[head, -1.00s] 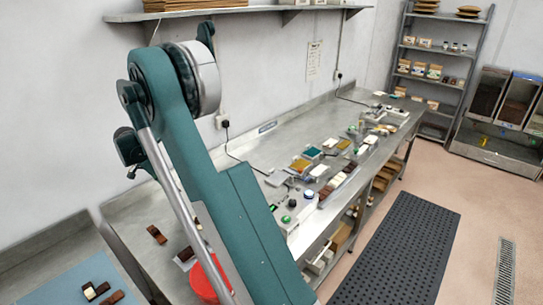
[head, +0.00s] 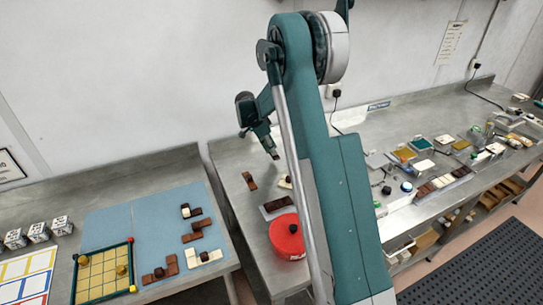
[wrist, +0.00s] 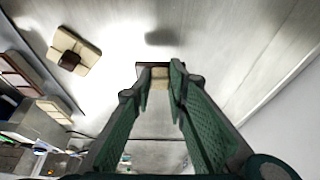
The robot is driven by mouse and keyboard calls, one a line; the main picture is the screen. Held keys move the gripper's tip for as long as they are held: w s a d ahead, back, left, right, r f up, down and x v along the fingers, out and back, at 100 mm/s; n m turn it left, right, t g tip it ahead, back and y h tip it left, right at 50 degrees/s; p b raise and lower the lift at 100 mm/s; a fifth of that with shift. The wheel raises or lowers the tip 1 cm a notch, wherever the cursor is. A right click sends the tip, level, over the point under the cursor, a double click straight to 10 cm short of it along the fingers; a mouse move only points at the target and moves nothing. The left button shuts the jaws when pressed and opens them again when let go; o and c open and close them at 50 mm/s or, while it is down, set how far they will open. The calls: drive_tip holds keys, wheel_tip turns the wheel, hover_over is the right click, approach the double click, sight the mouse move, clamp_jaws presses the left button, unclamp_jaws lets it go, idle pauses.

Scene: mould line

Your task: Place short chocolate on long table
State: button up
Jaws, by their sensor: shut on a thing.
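My gripper (head: 272,150) is shut on a small chocolate, which shows as a dark brown tip (head: 275,156) below the fingers in the head view. In the wrist view the chocolate (wrist: 161,78) sits between the fingertips (wrist: 162,70), cream with brown at its far end, partly hidden by the fingers. A shadow on the steel apart from the fingers suggests the chocolate is held above the surface.
A brown chocolate (head: 249,181), a cream and brown piece (head: 286,182), a chocolate on a tray (head: 277,204) and a red tub (head: 287,237) stand near my gripper. A blue mat (head: 150,215) with several chocolates lies on the left table. Bare steel shows at the table's left end.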

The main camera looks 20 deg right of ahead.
sight(271, 155)
drive_tip(key=shift+f, duration=0.1)
drive_tip(key=shift+f, duration=1.8)
drive_tip(key=shift+f, duration=0.15)
drive_tip(key=o, duration=0.9)
drive_tip(key=shift+r, duration=0.2)
drive_tip(key=v, duration=1.2)
